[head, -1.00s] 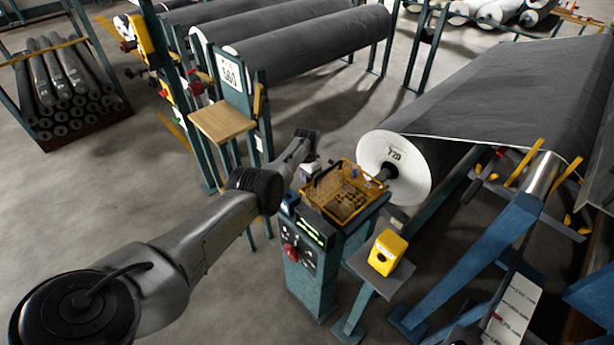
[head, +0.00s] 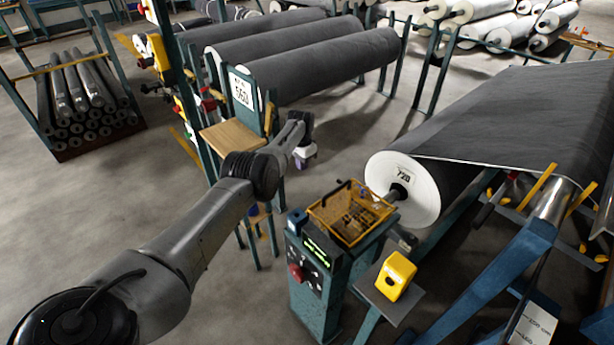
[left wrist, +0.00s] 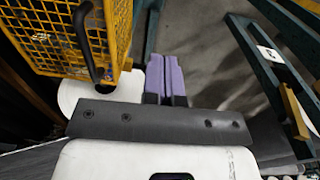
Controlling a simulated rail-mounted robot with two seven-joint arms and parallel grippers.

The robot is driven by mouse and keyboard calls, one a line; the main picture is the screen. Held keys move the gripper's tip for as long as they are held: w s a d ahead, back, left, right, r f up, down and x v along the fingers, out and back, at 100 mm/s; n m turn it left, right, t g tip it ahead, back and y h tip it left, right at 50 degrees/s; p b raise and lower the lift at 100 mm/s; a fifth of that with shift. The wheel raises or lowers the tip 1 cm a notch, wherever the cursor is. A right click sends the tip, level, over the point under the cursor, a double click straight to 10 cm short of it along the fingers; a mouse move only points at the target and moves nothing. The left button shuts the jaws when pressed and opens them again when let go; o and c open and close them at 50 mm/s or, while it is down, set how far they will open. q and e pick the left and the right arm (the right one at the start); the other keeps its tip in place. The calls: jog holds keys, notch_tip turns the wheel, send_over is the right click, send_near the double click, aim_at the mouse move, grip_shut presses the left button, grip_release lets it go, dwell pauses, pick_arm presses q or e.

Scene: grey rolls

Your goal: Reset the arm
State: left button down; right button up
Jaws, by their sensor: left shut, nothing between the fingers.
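My left arm comes in from the lower left of the head view and ends in my left gripper (head: 305,160), up and to the left of the yellow wire basket. In the left wrist view its two purple fingers (left wrist: 165,77) lie side by side, shut with nothing between them. The basket (head: 350,212) sits on a teal control stand and is apart from the gripper. It also shows at the upper left of the left wrist view (left wrist: 60,35), with its black handle. My right gripper is not in view.
The teal stand (head: 315,285) has a small green display and a red button. A yellow box (head: 396,275) stands on a side plate. A large grey roll marked 720 (head: 405,190) is at the right. A wooden shelf (head: 232,136) is behind my arm. Open floor lies at the left.

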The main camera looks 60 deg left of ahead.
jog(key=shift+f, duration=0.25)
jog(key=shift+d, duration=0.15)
